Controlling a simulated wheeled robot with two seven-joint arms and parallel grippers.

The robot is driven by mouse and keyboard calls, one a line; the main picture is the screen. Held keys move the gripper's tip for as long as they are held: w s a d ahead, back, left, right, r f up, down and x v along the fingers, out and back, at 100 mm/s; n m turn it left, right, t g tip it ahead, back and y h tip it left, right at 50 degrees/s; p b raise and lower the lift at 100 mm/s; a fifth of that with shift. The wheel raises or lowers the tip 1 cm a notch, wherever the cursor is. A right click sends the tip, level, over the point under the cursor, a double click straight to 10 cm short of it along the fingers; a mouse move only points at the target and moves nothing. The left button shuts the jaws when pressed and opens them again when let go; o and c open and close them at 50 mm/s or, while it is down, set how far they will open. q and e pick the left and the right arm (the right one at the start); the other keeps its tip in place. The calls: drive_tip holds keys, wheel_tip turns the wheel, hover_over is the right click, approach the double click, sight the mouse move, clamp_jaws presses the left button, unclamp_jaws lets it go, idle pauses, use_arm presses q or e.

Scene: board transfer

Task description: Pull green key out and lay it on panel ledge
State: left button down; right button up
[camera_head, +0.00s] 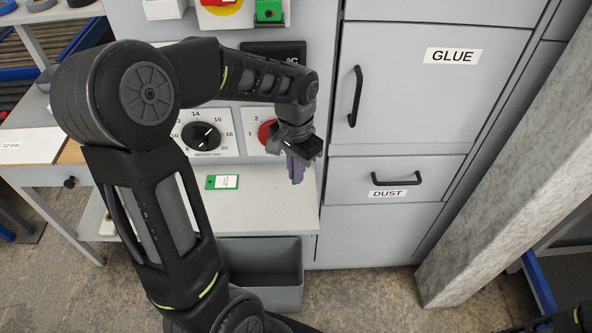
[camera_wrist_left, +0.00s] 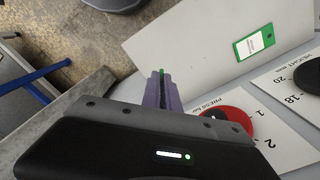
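My left gripper (camera_head: 294,178), with purple fingers, points down over the right end of the panel ledge (camera_head: 262,205), in front of the red knob. A small green piece, which looks like the green key (camera_wrist_left: 161,71), shows at the fingertips in the left wrist view. The fingers (camera_wrist_left: 162,90) are close together around it; most of it is hidden between them. A green tag with a white label (camera_head: 222,181) lies flat on the ledge, left of the gripper. A green block (camera_head: 269,10) is on the panel at the top.
A black dial (camera_head: 201,136) and a red knob (camera_head: 266,132) are on the panel behind the ledge. A grey bin (camera_head: 262,272) stands below. Cabinet doors marked GLUE (camera_head: 452,56) and DUST (camera_head: 388,194) are to the right. The ledge between tag and gripper is clear.

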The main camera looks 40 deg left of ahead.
use_arm(q)
drive_tip(key=shift+f+b, duration=2.7)
drive_tip(key=shift+f, duration=0.85)
drive_tip(key=c, duration=1.5)
unclamp_jaws()
drive_tip(key=shift+c, duration=0.2)
drive_tip(key=shift+r, duration=0.1)
wheel_tip(320, 180, up, 8)
drive_tip(key=shift+f, duration=0.15)
